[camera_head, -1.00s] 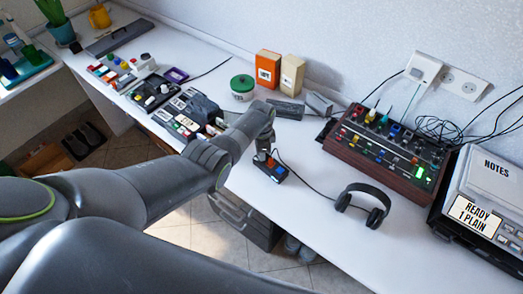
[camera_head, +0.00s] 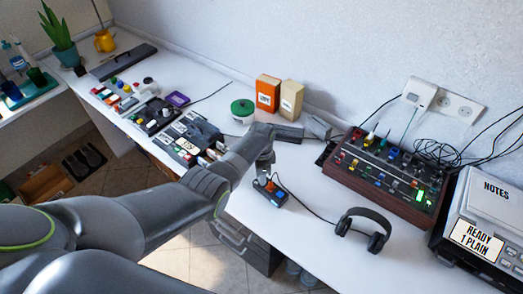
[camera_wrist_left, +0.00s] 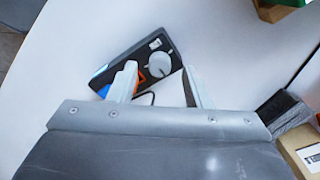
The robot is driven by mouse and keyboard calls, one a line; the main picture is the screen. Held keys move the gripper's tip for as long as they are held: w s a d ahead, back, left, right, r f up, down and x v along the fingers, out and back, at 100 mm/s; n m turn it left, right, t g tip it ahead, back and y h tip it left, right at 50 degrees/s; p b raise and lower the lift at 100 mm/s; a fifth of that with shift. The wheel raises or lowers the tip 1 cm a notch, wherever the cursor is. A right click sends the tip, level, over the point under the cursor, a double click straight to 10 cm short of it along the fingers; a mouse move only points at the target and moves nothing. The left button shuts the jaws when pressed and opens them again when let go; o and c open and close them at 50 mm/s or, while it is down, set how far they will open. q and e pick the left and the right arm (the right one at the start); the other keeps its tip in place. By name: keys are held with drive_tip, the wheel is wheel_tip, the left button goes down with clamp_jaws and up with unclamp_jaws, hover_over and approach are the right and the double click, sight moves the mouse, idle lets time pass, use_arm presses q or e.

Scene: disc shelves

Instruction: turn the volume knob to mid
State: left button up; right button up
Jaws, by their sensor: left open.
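The volume knob (camera_wrist_left: 158,65) is a round pale grey dial with a dark pointer line, on top of a small dark box (camera_wrist_left: 122,62) with an orange patch and a white label. In the head view the box (camera_head: 276,199) lies near the desk's front edge, and its knob cannot be made out there. My left gripper (camera_wrist_left: 160,73) is open above the box, with one finger on each side of the knob in the wrist view. I cannot tell whether the fingers touch it. My right gripper is not in view.
Black headphones (camera_head: 377,240) lie right of the box, with a cable between. A mixer with wooden sides (camera_head: 372,191) stands behind them. A green-lidded tin (camera_head: 243,112) and two cartons (camera_head: 268,92) stand at the back. Open desk lies around the headphones.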

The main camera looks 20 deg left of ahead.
use_arm(q)
wheel_tip(320, 180, up, 16)
drive_tip(key=shift+p, duration=0.3)
drive_tip(key=shift+f, duration=0.1)
idle(0.5)
